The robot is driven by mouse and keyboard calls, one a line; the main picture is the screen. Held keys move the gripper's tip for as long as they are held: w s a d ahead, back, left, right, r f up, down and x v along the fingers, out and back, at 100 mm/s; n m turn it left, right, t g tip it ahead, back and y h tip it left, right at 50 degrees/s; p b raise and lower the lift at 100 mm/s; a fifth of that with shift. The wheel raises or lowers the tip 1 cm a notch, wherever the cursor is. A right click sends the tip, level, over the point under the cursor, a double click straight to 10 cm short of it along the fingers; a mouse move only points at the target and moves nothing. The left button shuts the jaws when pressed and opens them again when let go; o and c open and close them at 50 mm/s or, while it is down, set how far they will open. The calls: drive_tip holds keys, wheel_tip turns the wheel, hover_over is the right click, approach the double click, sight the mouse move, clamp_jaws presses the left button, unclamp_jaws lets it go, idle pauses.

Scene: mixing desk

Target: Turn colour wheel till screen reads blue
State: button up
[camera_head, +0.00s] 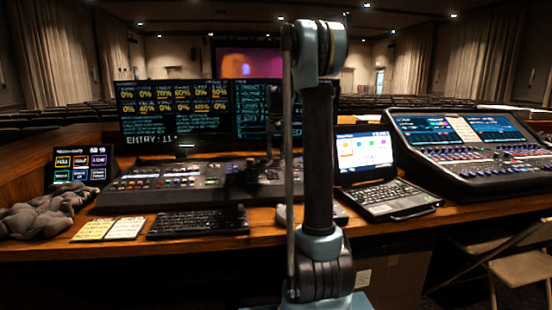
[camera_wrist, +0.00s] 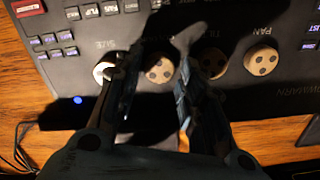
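In the wrist view a row of round tan knobs with dark dimples sits on the dark console (camera_wrist: 230,100). One knob (camera_wrist: 158,68) lies between the fingers of my gripper (camera_wrist: 158,58); which one is the colour wheel I cannot tell, as its label is hidden. My gripper is open, its fingers on either side of that knob; contact is not clear. The left finger partly covers a paler knob (camera_wrist: 101,70) labelled SIZE. In the head view the monitor (camera_head: 175,112) shows yellow percentages and "ENTRY: 11"; I cannot read a colour name.
A far screen (camera_head: 250,62) glows purple and orange. The desk also bears a laptop (camera_head: 385,200), a second mixing console (camera_head: 470,150), a keyboard (camera_head: 198,221), yellow notes (camera_head: 110,229), a lit button panel (camera_head: 82,166) and crumpled grey cloth (camera_head: 42,212). Another knob (camera_wrist: 262,60) is by PAN.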

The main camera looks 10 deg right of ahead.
sight(276, 158)
wheel_tip(276, 158, up, 11)
drive_tip(key=shift+f, duration=0.2)
idle(0.5)
